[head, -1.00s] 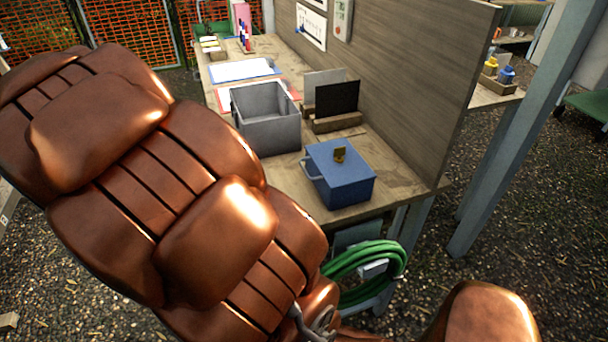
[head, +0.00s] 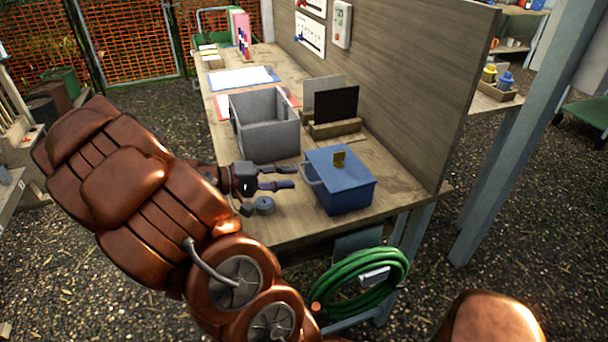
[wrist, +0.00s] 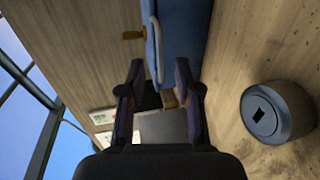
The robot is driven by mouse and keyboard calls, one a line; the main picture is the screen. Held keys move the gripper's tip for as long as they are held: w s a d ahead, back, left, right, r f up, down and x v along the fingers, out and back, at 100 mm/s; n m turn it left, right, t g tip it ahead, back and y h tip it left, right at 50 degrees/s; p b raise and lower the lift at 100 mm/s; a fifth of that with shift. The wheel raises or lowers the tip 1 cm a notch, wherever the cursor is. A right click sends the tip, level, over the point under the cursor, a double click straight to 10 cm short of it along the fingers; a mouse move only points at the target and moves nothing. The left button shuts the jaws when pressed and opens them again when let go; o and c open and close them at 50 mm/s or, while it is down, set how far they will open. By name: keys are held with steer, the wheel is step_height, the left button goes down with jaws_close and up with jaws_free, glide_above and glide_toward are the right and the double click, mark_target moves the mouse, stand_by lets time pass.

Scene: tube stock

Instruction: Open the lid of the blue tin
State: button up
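The blue tin (head: 346,193) stands upright near the front end of the bench, its lid (head: 330,167) down. A brass-coloured tab (head: 339,158) stands on the lid, and a pale handle (head: 311,174) sticks out at the tin's left side. My gripper (head: 292,177) is open and empty just left of the tin, pointing at the handle side. In the wrist view the tin (wrist: 185,28) is ahead at the top, with its handle (wrist: 154,50) and tab (wrist: 133,35). Both fingers (wrist: 160,92) are apart, with a visible gap to the handle.
A grey open box (head: 265,137) stands behind my gripper. A round dark grey piece (wrist: 278,112) lies on the bench close by. A black panel in a wooden holder (head: 335,127) and the tall partition (head: 420,80) stand behind the tin. A green hose (head: 360,285) hangs below.

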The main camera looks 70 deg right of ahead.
mark_target(304, 175)
steer(key=shift+p+x, duration=0.35)
steer(key=shift+x, duration=2.1)
jaws_close()
